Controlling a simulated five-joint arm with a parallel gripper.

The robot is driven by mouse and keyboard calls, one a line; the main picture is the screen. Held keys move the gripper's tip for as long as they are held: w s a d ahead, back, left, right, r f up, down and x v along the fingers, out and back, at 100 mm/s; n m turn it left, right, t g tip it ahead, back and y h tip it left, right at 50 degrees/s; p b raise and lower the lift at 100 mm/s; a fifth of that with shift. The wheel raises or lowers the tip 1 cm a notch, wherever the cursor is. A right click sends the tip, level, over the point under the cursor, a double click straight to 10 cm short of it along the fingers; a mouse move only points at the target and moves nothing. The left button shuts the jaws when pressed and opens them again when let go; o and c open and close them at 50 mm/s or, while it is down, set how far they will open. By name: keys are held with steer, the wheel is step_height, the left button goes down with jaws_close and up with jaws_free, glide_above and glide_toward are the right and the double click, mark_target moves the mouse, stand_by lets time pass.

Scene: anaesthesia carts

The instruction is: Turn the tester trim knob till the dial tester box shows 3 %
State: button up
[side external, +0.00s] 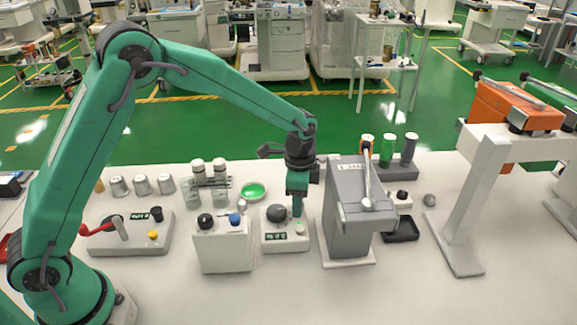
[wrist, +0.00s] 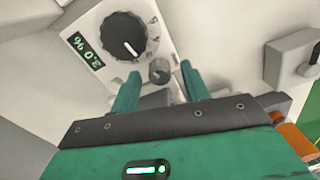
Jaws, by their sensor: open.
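The dial tester box (side external: 285,244) is a pale box on the white table, below my gripper (side external: 297,208). A large black dial knob (wrist: 124,35) with a white pointer line sits beside the display. The small grey trim knob (wrist: 159,72) is at the box's corner. My gripper is open in the wrist view (wrist: 160,69), with one green finger on each side of the trim knob. Gaps show between the knob and both fingers.
A pale box with black and blue knobs (side external: 222,252) stands close on the left. A grey lever machine (side external: 347,215) stands close on the right. A green dish (side external: 253,191) and vials in a rack (side external: 208,185) are behind. The front of the table is clear.

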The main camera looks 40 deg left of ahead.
steer(key=n, duration=0.3)
steer(key=shift+n, duration=0.4)
steer(key=n, duration=0.3)
steer(key=shift+n, duration=0.4)
step_height(320, 180, up, 8)
steer(key=shift+r, duration=0.1)
steer(key=s+a+r+n+t, duration=0.1)
steer(key=s+a+r, duration=0.4)
steer(key=s, duration=0.5)
steer(key=s+a+r+n+t, duration=0.2)
steer(key=s+a+r, duration=0.3)
steer(key=s, duration=0.5)
steer(key=shift+a+r+t, duration=0.35)
steer(key=shift+r+t, duration=0.35)
steer(key=shift+r, duration=0.65)
